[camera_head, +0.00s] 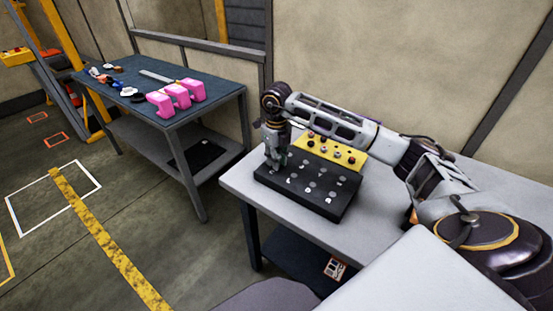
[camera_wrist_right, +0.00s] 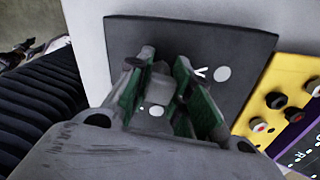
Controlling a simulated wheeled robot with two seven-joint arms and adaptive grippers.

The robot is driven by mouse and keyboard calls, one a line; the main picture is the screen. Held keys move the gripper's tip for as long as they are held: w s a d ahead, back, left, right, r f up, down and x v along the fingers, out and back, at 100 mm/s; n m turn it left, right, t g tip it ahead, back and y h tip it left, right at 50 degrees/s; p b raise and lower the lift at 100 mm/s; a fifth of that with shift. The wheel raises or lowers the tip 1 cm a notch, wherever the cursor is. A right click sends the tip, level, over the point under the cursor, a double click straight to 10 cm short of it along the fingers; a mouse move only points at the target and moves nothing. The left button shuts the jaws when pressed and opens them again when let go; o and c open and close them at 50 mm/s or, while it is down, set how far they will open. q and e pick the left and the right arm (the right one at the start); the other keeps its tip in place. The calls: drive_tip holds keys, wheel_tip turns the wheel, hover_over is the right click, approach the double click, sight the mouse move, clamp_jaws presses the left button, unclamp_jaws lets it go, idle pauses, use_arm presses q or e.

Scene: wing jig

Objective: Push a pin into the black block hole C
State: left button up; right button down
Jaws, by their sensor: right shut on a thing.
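The black block (camera_head: 307,193) lies on the light grey table, with pale round spots and small white letters on its top. My right gripper (camera_head: 275,160) points down over the block's far left corner. In the right wrist view its green-padded fingers (camera_wrist_right: 162,75) are closed in on a grey pin (camera_wrist_right: 158,88), mostly hidden between them. The black block (camera_wrist_right: 215,45) lies beyond the fingertips, with one white spot and a letter visible beside them. I cannot tell whether the pin touches the block or which hole is under it. My left gripper is not in view.
A yellow block (camera_head: 323,149) with several dark, red and white pins stands right behind the black block; it also shows in the wrist view (camera_wrist_right: 290,75). The table (camera_head: 355,215) is clear to the right. A blue-topped bench (camera_head: 215,85) with pink parts stands left.

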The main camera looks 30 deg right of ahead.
drive_tip(key=c, duration=1.2)
unclamp_jaws()
drive_tip(key=shift+r, duration=0.15)
wheel_tip(320, 180, up, 12)
idle(0.5)
wheel_tip(320, 180, up, 7)
drive_tip(key=p, duration=0.6)
idle(0.5)
